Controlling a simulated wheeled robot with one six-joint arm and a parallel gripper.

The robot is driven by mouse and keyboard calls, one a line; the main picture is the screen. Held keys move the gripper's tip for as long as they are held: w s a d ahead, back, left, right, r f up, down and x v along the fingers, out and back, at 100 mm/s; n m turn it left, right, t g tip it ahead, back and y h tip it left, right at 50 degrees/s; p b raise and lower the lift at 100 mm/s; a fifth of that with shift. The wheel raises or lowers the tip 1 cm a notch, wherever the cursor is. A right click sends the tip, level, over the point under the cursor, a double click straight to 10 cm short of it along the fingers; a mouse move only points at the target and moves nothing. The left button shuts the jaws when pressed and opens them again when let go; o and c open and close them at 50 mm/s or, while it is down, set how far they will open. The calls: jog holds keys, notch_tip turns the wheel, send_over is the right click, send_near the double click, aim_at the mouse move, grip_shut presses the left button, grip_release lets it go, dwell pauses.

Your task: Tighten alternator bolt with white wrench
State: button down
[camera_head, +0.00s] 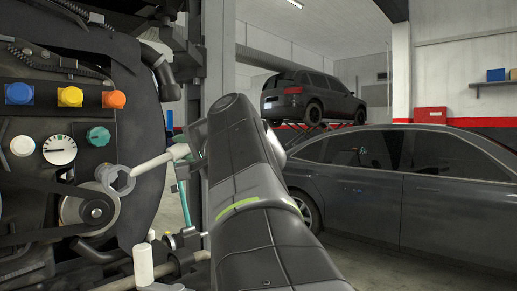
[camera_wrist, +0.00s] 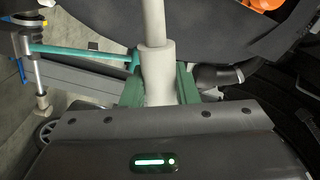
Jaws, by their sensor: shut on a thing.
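The white wrench (camera_head: 150,163) reaches left from my gripper in the head view. Its grey head (camera_head: 119,179) is at the upper right of the alternator pulley (camera_head: 96,210). I cannot tell whether the head is seated on the alternator bolt, which is hidden or too small to make out. My gripper (camera_wrist: 158,88) is shut on the wrench's thick pale handle (camera_wrist: 155,68), between its green fingers in the wrist view. The handle runs up out of that picture. In the head view my own arm hides most of the gripper.
The engine front carries a blue cap (camera_head: 19,93), a yellow cap (camera_head: 69,97), an orange cap (camera_head: 114,99), a teal knob (camera_head: 98,136) and a dial gauge (camera_head: 59,149). A teal bar (camera_wrist: 80,51) on a stand is left of the gripper. A grey car (camera_head: 400,185) stands at right.

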jog(key=r+n+p, duration=0.1)
jog(key=s+r+n+p, duration=0.1)
jog(key=s+r+n, duration=0.1)
jog(key=r, duration=0.1)
jog(key=shift+s+a+p, duration=0.15)
jog(key=shift+a+p, duration=0.2)
jog(key=shift+p, duration=0.05)
jog(key=shift+s+a+r+n, duration=0.1)
jog(key=shift+s+r+n, duration=0.15)
jog(key=shift+n, duration=0.45)
jog(key=shift+p+x, duration=0.9)
jog(key=shift+x, duration=1.9)
jog(key=shift+w+a, duration=0.1)
jog(key=shift+w, duration=0.1)
jog(key=shift+p+x, duration=0.35)
jog(key=shift+x, duration=1.1)
